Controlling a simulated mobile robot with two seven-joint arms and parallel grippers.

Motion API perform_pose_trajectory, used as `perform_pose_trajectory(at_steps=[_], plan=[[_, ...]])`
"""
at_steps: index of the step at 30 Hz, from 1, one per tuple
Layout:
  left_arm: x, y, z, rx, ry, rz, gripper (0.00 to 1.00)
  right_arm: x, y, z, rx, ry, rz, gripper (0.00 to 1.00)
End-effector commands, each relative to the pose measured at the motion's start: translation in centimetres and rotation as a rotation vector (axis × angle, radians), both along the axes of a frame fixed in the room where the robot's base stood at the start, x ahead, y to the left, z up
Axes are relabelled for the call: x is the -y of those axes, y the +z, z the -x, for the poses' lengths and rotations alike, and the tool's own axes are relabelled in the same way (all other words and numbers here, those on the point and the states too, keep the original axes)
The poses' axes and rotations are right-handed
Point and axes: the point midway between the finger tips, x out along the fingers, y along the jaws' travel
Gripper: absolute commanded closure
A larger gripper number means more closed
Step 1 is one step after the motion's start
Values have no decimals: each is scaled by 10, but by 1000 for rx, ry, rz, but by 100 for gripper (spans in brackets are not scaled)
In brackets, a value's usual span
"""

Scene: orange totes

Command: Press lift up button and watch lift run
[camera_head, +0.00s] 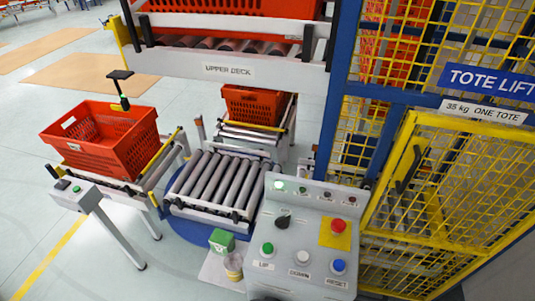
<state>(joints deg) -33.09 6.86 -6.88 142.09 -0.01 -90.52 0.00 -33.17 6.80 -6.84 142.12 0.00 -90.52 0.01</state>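A grey control console (312,214) stands at the lower middle. Its green button (267,248) has a label beneath that seems to read UP. A pale button (302,256) marked DOWN and a blue button (338,265) marked RESET sit to its right. A red mushroom button (338,226) is on a yellow plate, and a black selector knob (283,222) is at left. Neither of my grippers is in view.
An orange tote (105,138) sits on the left conveyor, another (252,105) on the rear one. A roller section (217,181) on a blue round base is empty. The upper deck (228,69) holds an orange tote (230,28). A small green box (222,241) stands left of the console.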

Motion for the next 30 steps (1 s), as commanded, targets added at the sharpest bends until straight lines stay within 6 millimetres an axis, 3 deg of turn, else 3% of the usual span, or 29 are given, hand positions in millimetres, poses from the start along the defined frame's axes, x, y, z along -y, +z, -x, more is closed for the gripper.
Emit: perform_pose_trajectory(at_steps=[1, 8, 30], plan=[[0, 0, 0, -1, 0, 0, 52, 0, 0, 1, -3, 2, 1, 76], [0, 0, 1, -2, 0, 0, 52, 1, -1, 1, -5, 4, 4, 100], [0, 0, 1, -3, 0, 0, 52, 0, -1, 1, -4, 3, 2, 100]])
